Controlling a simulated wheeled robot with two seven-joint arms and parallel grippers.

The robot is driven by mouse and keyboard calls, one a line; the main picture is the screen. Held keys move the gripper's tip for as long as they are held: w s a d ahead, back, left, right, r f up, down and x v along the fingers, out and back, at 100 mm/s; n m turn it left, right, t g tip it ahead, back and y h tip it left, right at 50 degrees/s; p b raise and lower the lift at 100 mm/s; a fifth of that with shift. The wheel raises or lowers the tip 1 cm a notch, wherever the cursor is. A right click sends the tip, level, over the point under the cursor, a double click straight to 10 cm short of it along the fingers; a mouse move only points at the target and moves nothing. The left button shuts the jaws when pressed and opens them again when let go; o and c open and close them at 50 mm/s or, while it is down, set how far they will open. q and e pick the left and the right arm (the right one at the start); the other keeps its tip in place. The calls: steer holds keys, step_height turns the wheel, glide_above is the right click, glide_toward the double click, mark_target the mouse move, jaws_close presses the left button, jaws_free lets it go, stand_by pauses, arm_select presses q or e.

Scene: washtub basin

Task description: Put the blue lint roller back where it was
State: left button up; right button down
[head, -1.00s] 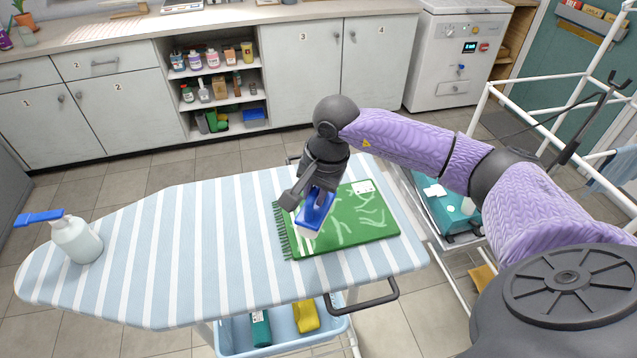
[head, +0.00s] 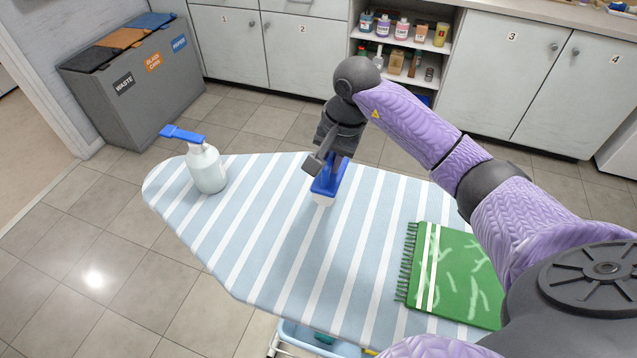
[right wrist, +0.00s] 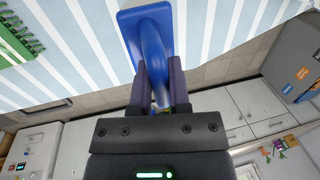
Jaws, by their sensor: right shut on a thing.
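My right gripper (head: 333,164) is shut on the blue lint roller (head: 327,185), which has a blue body and a white underside. I hold it over the far middle part of the blue-and-white striped ironing board (head: 275,255). I cannot tell whether its underside touches the cloth. In the right wrist view the blue lint roller (right wrist: 147,22) sits between the two fingers (right wrist: 160,85), its handle pinched. A green fringed towel (head: 460,270) with pale streaks lies at the right of the board, away from the gripper. My left gripper is not in view.
A white pump bottle (head: 206,170) with a blue head stands on the board's left end. The striped surface between the bottle and the towel is otherwise clear. Grey waste bins (head: 135,85) stand at the back left, and cabinets (head: 300,45) line the back.

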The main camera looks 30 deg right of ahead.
mark_target(332, 175)
step_height(332, 175, down, 5)
steer(key=shift+r+b, duration=0.2)
steer(key=shift+b, duration=0.1)
steer(key=shift+f, duration=0.3)
steer(key=c, duration=0.6)
jaws_free()
steer(key=shift+r, duration=0.25)
arm_select(q)
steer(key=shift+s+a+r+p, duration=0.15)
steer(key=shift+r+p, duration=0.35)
steer(key=shift+p, duration=0.4)
arm_select(e)
steer(key=r, duration=0.4)
steer(key=s+d+r, duration=0.1)
steer(key=r, duration=0.6)
steer(key=shift+s+d+r, duration=0.3)
steer(key=shift+s+r, duration=0.05)
steer(key=shift+s, duration=0.05)
